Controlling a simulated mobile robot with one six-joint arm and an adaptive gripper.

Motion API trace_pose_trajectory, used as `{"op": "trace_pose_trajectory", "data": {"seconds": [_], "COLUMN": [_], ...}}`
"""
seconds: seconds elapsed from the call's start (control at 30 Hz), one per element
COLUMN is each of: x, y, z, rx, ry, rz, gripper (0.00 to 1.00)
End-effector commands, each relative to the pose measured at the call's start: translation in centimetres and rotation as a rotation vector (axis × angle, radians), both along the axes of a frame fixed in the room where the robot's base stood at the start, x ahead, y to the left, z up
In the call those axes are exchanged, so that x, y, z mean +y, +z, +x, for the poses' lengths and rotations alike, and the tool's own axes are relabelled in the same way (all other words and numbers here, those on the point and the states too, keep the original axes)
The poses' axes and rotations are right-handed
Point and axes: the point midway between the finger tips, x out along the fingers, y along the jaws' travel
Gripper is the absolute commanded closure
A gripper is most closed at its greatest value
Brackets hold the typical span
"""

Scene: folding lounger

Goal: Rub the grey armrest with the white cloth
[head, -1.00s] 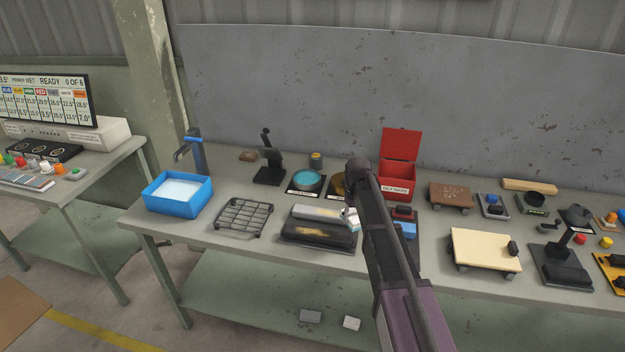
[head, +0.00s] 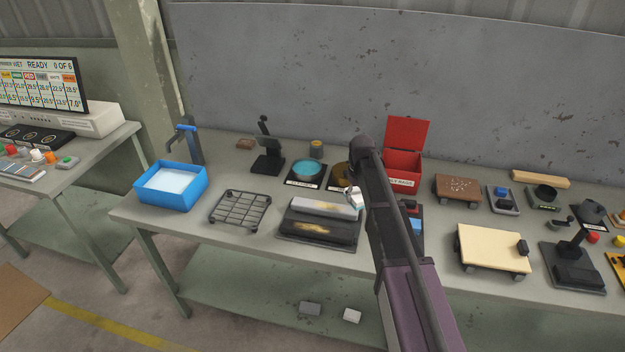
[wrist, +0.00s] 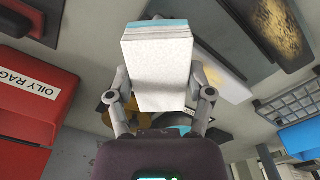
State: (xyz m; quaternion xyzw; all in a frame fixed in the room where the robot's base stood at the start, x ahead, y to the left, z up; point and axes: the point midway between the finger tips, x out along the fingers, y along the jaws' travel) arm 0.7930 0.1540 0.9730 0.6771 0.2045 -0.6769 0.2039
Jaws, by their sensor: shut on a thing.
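A light grey padded bar (head: 325,208), which looks like the grey armrest, lies on a dark tray (head: 285,237) on the bench. In front of it on the same tray is a dark bar with a tan smear (head: 311,229); the smeared bar also shows at the upper right of the wrist view (wrist: 277,28). My gripper (head: 354,197) is just beyond the grey bar's right end, apparently above the bench. It is shut on the white cloth (wrist: 158,68), a thick folded pad with a teal edge. My arm hides part of the bench right of the bar.
A red bin (head: 404,167) labelled for rags stands behind my arm. A blue basin (head: 171,188) and a wire rack (head: 240,210) are left of the tray. A cream board (head: 491,249) is to the right.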

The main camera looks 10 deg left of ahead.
Motion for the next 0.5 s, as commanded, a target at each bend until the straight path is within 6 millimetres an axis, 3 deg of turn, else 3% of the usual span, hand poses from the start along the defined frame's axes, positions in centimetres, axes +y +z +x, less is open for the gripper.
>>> {"op": "trace_pose_trajectory", "data": {"seconds": [0.27, 0.5], "x": [0.8, 5.6], "y": [0.2, 1.3], "z": [0.2, 1.4], "rx": [0.0, 0.0], "ry": [0.007, 0.045], "rz": [0.0, 0.0], "gripper": [0.71, 0.71]}}
